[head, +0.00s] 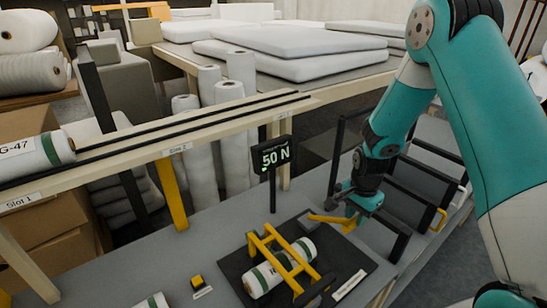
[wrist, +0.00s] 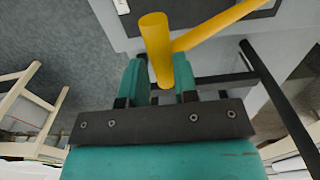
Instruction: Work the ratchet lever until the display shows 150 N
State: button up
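The black display (head: 273,155) on a post reads 50 N. The yellow ratchet lever (head: 328,218) reaches right from a grey block beside the black base plate (head: 234,266). My gripper (head: 352,208) is at the lever's outer end. In the wrist view, the lever's upright yellow grip (wrist: 157,45) stands between my two teal fingers (wrist: 159,82), which appear closed against it on both sides. A yellow frame (head: 283,262) lies over a white roll with green bands (head: 266,278) on the base plate.
A yellow-and-black button (head: 197,283) sits on the grey bench left of the plate. Black upright dividers (head: 412,187) stand close right of my gripper. A wooden rack (head: 150,140) holds a labelled roll (head: 30,157) at left.

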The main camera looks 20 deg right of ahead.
jog(key=shift+f+b, duration=0.3)
jog(key=shift+f, duration=0.25)
jog(key=shift+s+d+f+b, duration=0.6)
jog(key=shift+s+f+b, duration=0.95)
jog(key=shift+f+b, duration=1.65)
jog(key=shift+w+a+r+p, duration=0.2)
jog(key=shift+w+r+p, duration=0.3)
jog(key=shift+r+p, duration=1.15)
jog(key=shift+w+a+r+p, duration=0.2)
jog(key=shift+w+r+p, duration=0.35)
jog(key=shift+r+p, duration=1.1)
jog(key=shift+w+a+r+p, duration=0.2)
jog(key=shift+w+r+p, duration=0.3)
jog(key=shift+r+p, duration=1.15)
jog(key=shift+r, duration=0.15)
jog(key=shift+f+b, duration=1.65)
jog(key=shift+f, duration=0.3)
jog(key=shift+s+d+f+b, duration=0.55)
jog(key=shift+s+f+b, duration=0.95)
jog(key=shift+f+b, duration=1.65)
jog(key=shift+w+a+r+p, duration=0.2)
jog(key=shift+w+r+p, duration=0.3)
jog(key=shift+r+p, duration=1.15)
jog(key=shift+w+a+r+p, duration=0.15)
jog(key=shift+w+r+p, duration=0.35)
jog(key=shift+r+p, duration=1.15)
jog(key=shift+w+a+r+p, duration=0.2)
jog(key=shift+w+r+p, duration=0.3)
jog(key=shift+r+p, duration=1.15)
jog(key=shift+r, duration=0.15)
